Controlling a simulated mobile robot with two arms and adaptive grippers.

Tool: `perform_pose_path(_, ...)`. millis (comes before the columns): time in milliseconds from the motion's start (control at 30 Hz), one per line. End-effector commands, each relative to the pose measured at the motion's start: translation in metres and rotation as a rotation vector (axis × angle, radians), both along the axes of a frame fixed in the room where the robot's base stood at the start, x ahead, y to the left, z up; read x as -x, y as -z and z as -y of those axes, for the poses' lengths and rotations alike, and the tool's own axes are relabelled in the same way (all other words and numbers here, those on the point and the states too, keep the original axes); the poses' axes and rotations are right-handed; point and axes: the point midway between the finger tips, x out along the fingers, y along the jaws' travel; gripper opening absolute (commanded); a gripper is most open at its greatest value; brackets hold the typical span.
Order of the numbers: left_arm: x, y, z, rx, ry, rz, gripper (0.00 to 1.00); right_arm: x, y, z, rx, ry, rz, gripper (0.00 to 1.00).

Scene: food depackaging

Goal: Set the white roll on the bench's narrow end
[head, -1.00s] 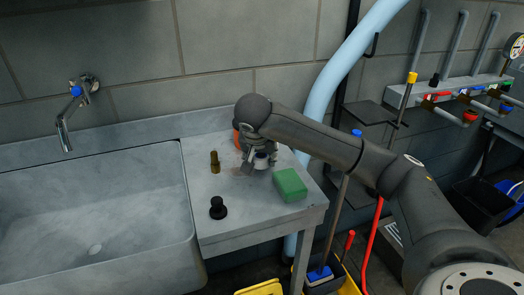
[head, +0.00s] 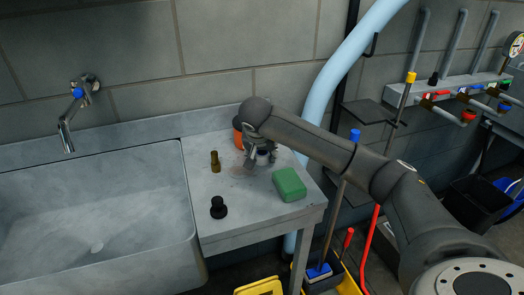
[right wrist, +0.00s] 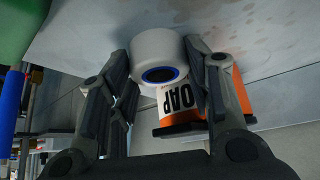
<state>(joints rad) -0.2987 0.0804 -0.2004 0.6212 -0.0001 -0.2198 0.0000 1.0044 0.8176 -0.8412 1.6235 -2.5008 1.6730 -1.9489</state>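The white roll (right wrist: 157,50) has a dark hole with a blue rim facing my right wrist camera. It sits between the two fingers of my right gripper (right wrist: 158,62), which close in on its sides. In the head view the roll (head: 264,157) is small and partly covered by my right gripper (head: 256,156), low over the back part of the grey bench (head: 235,214). Whether the roll still touches the bench top is hard to tell. My left gripper is not in view.
An orange container (right wrist: 190,102) with black letters stands close behind the roll. A brown bottle (head: 215,162), a black knobbed object (head: 218,208) and a green block (head: 289,184) are on the bench. The sink (head: 95,215) adjoins on the left. The bench's front part is mostly clear.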

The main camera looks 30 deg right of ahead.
Motion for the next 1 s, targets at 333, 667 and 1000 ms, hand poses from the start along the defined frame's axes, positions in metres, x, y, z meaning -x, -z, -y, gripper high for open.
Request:
perform_pose_path(333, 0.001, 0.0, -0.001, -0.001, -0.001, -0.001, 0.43, 0.0, 0.0, 0.0, 0.0, 0.0, 0.0, 0.68)
perform_pose_path(667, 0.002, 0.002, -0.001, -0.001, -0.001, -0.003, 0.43, 0.005, -0.015, -0.005, 0.001, -0.001, 0.003, 0.68)
perform_pose_path(1000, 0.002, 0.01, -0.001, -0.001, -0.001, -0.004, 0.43, 0.035, -0.076, -0.03, 0.0, -0.002, 0.005, 0.68)
